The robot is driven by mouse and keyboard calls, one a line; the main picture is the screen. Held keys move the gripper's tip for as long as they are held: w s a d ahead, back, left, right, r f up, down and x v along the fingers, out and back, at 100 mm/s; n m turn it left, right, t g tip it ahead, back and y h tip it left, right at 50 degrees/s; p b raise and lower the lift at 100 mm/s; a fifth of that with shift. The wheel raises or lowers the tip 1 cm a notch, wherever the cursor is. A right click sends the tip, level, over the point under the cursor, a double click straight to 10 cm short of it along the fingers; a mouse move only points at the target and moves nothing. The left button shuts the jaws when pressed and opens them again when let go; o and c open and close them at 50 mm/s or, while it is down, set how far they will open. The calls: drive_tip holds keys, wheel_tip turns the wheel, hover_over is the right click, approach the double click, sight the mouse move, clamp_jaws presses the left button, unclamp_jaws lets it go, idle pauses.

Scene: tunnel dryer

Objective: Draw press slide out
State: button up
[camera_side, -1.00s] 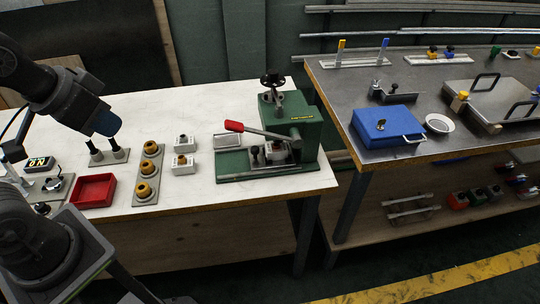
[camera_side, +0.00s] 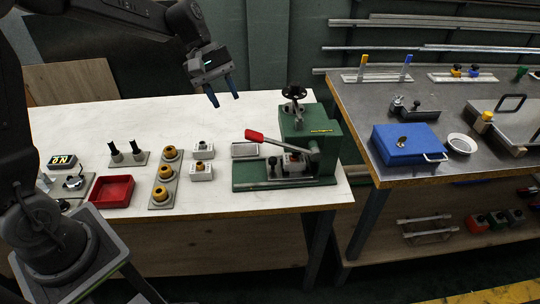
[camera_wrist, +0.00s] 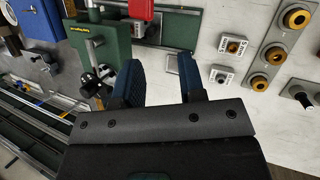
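The green press (camera_side: 322,150) stands at the right end of the white table. A lever with a red handle (camera_side: 254,136) slants up to the left from it, and a black handwheel (camera_side: 294,91) tops it. A light block and a dark knob (camera_side: 272,166) sit low at the front on its green base (camera_side: 262,184); I cannot tell which part is the slide. My gripper (camera_side: 225,100) is open and empty, pointing down, above and left of the press, apart from it. In the wrist view the press (camera_wrist: 96,42) lies left of the fingers (camera_wrist: 160,80).
A dark metal table (camera_side: 450,110) with a blue box (camera_side: 405,143) is to the right.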

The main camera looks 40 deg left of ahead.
sight(271, 158)
drive_tip(key=w+a+f+n+h, duration=0.4)
drive_tip(key=w+f+n, duration=0.3)
drive_tip(key=w+f, duration=0.45)
drive_tip(key=shift+g, duration=0.3)
drive_tip(key=x, duration=0.4)
drive_tip(key=s+x, duration=0.1)
drive_tip(key=x, duration=0.4)
drive_tip(key=s+a+f+x, duration=0.1)
drive_tip(key=x, duration=0.4)
drive_tip(key=shift+d+f, duration=0.15)
drive_tip(key=shift+f, duration=0.1)
clamp_jaws()
